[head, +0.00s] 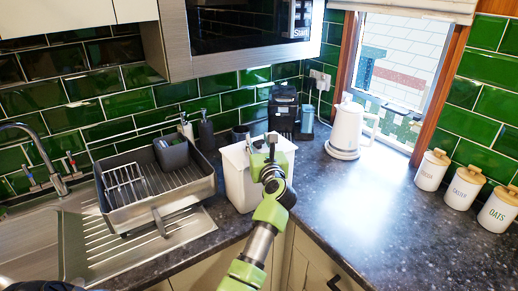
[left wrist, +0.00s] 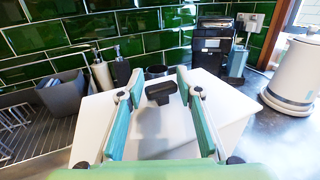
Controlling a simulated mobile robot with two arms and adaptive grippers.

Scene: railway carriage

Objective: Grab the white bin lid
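The white bin (head: 239,188) stands on the dark counter right of the dish rack. Its white lid (head: 234,155) is on top and is partly hidden by my left gripper in the head view. In the left wrist view the lid (left wrist: 150,142) fills the middle, with a dark handle (left wrist: 160,93) near its far side. My left gripper (head: 271,142) is over the lid. Its fingers (left wrist: 160,74) are open and spread, with the handle seen between them and nothing held. I cannot tell whether the fingertips touch the lid. My right gripper is not in view.
A grey dish rack (head: 160,190) with a dark caddy stands left of the bin. Dispenser bottles (head: 206,135), a cup and a black coffee machine (head: 283,108) stand behind it. A white kettle (head: 346,130) stands right. The counter at front right (head: 390,215) is clear.

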